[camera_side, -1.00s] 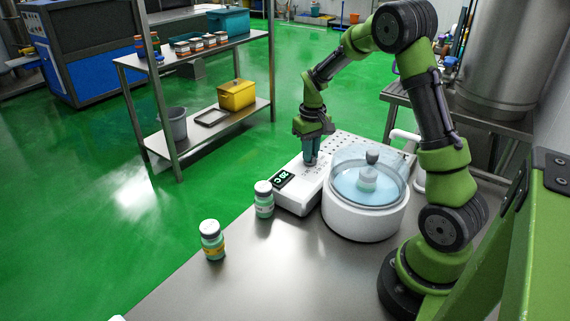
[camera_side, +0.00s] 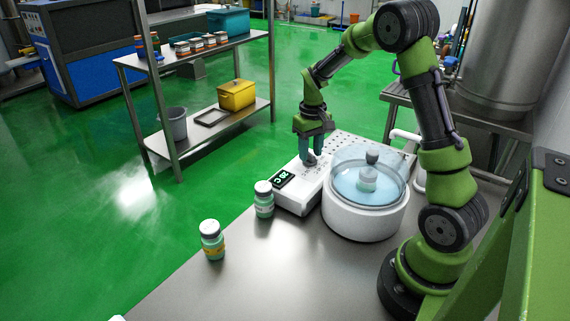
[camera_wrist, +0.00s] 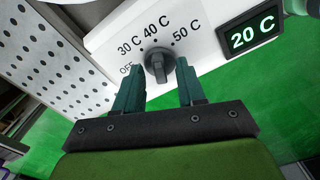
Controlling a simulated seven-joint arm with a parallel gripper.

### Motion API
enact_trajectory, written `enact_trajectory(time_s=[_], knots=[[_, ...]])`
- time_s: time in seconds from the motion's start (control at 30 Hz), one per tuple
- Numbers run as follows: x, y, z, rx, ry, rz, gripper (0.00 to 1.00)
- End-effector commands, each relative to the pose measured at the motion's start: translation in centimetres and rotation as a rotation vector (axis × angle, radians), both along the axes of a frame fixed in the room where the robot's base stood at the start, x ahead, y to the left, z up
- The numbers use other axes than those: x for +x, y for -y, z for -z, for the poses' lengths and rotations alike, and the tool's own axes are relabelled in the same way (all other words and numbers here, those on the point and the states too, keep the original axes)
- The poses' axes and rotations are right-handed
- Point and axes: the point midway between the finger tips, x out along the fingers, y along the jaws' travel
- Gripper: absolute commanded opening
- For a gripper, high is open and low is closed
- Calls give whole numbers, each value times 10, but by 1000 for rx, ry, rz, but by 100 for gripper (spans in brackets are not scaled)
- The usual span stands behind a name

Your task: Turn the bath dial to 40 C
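The dial (camera_wrist: 158,65) is a dark grey knob on a white control panel (camera_wrist: 205,40), with OFF, 30 C, 40 C and 50 C printed around it. In the wrist view its long grip runs roughly towards the 40 C mark; which end is the pointer I cannot tell. The display (camera_wrist: 251,34) reads 20 C, as it does in the side view (camera_side: 284,179). My gripper (camera_side: 311,157) is over the panel of the white bath unit (camera_side: 297,196). Its teal fingers are apart, one on each side of the dial, with visible gaps; no contact is clear.
Two capped bottles stand on the steel bench, one beside the unit (camera_side: 264,203) and one nearer (camera_side: 212,242).

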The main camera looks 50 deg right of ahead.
Motion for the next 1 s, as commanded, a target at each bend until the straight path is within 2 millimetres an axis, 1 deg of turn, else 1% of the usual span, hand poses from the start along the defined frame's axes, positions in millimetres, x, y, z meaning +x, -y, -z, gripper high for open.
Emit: enact_trajectory(time_s=[0.17, 0.4, 0.6, 0.7, 0.8, 1.0], knots=[[1, 1, -32, -4, 8, 0, 39], [1, 1, -91, -4, 8, 0, 39], [1, 1, -134, -4, 7, -1, 39], [1, 1, -149, -3, 5, -1, 39], [0, 0, -158, -2, 3, 0, 39], [0, 0, -164, -2, 1, 0, 39]])
